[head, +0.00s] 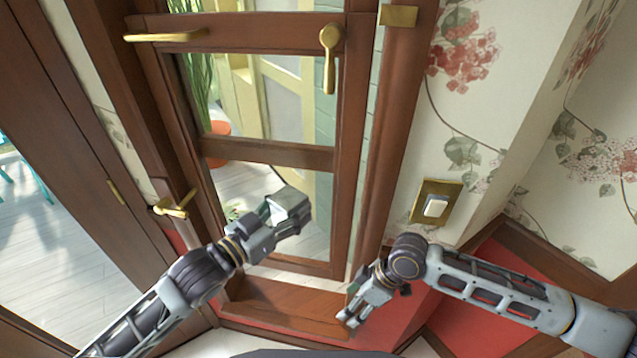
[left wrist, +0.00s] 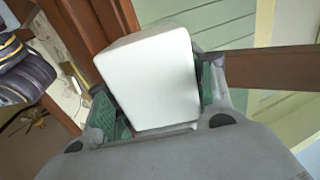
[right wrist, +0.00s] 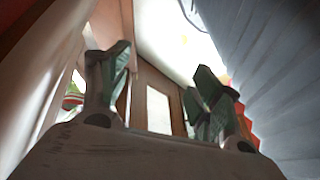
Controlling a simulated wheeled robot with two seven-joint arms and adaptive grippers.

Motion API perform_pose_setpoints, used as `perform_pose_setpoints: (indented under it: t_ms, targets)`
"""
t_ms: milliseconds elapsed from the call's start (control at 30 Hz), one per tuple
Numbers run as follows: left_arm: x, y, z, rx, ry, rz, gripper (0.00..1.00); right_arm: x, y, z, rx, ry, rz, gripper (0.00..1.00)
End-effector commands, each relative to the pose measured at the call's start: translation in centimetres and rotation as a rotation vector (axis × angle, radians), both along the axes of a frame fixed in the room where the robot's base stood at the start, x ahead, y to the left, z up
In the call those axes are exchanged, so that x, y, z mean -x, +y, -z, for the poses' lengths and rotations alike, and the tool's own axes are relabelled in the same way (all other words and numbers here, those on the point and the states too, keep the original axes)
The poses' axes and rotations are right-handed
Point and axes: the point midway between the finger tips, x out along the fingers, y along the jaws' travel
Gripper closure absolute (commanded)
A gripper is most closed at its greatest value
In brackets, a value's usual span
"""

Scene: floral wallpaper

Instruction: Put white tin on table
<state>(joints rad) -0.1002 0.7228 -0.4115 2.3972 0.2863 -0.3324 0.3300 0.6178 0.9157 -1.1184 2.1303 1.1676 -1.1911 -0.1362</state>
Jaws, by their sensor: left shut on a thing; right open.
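The white tin (left wrist: 150,75) is a pale, box-like shape with rounded corners, between the green-padded fingers of my left gripper in the left wrist view. My left gripper (head: 282,214) is shut on it, raised in front of the glazed wooden door in the head view. There the tin is hard to tell from the grey gripper. My right gripper (head: 357,303) is low at centre right in the head view. It is open, and its spread fingers (right wrist: 165,95) have nothing between them in the right wrist view. No table is clearly in view.
A brown wooden door (head: 270,155) with glass panes and brass handles (head: 330,60) stands close ahead. A light switch (head: 435,206) is on the floral wall at right. Through the glass at left are a pale plank floor (head: 60,250) and turquoise furniture legs (head: 38,182).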

Motion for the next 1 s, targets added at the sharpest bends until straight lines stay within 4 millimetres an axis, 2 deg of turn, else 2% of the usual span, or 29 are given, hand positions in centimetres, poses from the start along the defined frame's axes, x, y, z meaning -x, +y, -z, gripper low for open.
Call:
perform_pose_setpoints:
  t_ms: [33, 200, 500, 733, 1000]
  targets:
    - [0.0, 0.0, -0.1, 0.001, -0.002, 0.000, 0.78, -0.4, 1.1, -1.8, -0.009, -0.019, -0.003, 0.36]
    - [0.0, 0.0, -0.1, 0.001, -0.002, 0.000, 0.78, -1.6, 3.8, -7.0, -0.024, -0.073, 0.009, 0.36]
    - [0.0, 0.0, -0.1, 0.001, -0.002, 0.000, 0.78, -3.5, 7.0, -15.3, -0.063, -0.169, 0.073, 0.36]
    - [0.0, 0.0, -0.1, 0.001, -0.002, 0.000, 0.78, -4.3, 8.6, -21.6, -0.104, -0.239, 0.144, 0.36]
    - [0.0, 0.0, -0.1, 0.001, -0.002, 0.000, 0.78, -4.7, 9.4, -28.8, -0.168, -0.309, 0.246, 0.36]
